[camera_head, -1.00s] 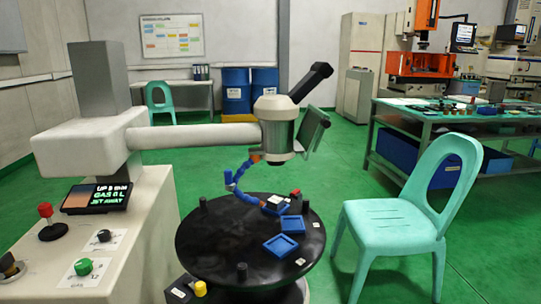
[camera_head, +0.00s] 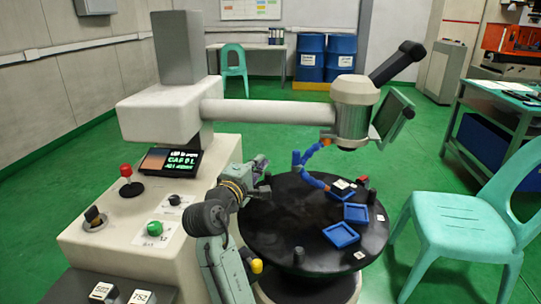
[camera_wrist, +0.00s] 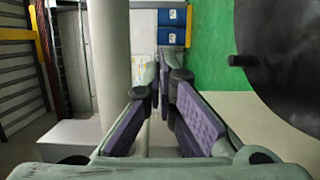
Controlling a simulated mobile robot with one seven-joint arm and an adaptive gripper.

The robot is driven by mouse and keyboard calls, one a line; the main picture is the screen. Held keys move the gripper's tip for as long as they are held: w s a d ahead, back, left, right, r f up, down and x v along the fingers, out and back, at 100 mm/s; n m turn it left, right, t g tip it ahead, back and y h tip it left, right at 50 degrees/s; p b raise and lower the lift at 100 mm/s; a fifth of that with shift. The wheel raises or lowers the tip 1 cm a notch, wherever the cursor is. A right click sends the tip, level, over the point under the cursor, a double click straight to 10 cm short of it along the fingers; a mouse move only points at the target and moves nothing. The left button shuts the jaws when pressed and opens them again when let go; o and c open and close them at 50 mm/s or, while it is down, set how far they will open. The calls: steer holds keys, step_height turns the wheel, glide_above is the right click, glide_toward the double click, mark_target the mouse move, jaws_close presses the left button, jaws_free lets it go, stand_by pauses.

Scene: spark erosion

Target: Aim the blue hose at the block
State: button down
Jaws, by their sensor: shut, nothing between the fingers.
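The blue hose (camera_head: 299,164) hangs in a bend from the machine head (camera_head: 354,112). Its lower end comes down over the round black table, close to the blue trays. A small white-topped piece (camera_head: 341,184) shows beside that end; I cannot tell whether it is the block or exactly where the hose points. My gripper (camera_head: 263,190) is at the left edge of the table, apart from the hose. In the wrist view, my gripper (camera_wrist: 167,82) has its purple-padded fingers closed together with nothing between them. Neither hose nor block shows there.
The black table (camera_head: 285,225) carries a blue tray (camera_head: 341,235), another near the hose end, and upright black pegs. A small red-topped piece (camera_head: 363,182) stands at its back right. The control console (camera_head: 110,225) is at left; a green chair (camera_head: 460,225) is close at right.

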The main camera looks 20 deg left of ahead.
steer(key=w+d+p, duration=0.3)
steer(key=w, duration=0.4)
steer(key=shift+w+d, duration=0.2)
steer(key=shift+d, duration=0.1)
stand_by(0.4)
